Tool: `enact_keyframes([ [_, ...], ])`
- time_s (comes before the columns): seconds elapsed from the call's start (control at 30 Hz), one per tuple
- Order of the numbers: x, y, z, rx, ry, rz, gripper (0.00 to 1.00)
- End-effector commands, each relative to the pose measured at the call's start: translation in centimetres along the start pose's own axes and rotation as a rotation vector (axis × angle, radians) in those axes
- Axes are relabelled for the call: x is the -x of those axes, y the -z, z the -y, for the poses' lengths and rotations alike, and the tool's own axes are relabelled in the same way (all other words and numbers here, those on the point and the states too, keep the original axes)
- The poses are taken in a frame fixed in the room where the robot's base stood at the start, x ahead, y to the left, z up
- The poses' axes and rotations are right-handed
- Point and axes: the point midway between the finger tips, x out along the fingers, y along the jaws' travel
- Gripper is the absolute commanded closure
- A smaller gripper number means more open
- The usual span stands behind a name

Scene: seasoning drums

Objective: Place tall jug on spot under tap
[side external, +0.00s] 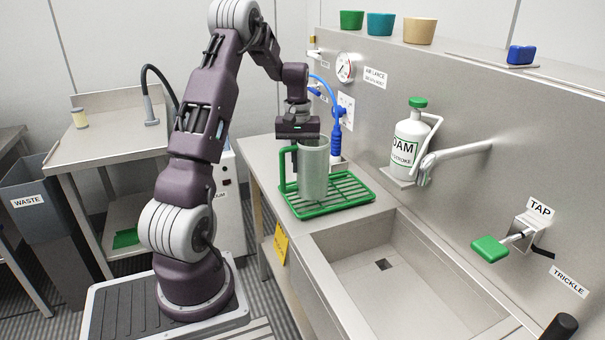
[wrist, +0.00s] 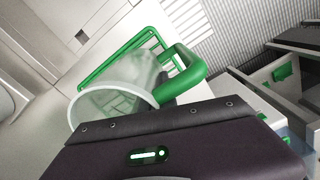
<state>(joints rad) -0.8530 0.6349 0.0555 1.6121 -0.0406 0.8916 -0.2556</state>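The tall jug (side external: 314,170) is a grey, slightly see-through cylinder with a green handle (side external: 284,170). It stands upright on or just above the green wire rack (side external: 345,205) on the counter. My gripper (side external: 297,150) points down at the jug's top, with a dark finger on the handle side. The fingers' grip on the jug is not clear. A pale spout pipe (side external: 465,153) reaches out from the wall. No marked spot is distinct.
A steel sink (side external: 400,285) with a drain lies right of the rack. A FOAM bottle (side external: 408,145) stands on a wall shelf near the spout. A green lever (side external: 490,249) sticks out below the TAP sign. A blue hose (side external: 335,125) hangs behind the jug.

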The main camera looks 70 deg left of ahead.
Motion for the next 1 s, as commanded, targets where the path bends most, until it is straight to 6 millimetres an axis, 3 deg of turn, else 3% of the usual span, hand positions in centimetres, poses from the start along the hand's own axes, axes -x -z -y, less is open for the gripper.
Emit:
enact_keyframes([
  [0.13,-2.2,-0.1,0.0,0.000,-0.001,0.002,1.00],
  [0.47,-2.6,0.0,-0.1,-0.002,-0.001,0.000,1.00],
  [0.6,-2.5,0.0,-0.1,-0.002,0.000,0.000,0.76],
  [0.87,-2.5,0.0,-0.1,-0.002,0.000,0.000,0.76],
  [1.0,-1.0,0.1,-0.1,-0.002,-0.001,-0.004,0.76],
])
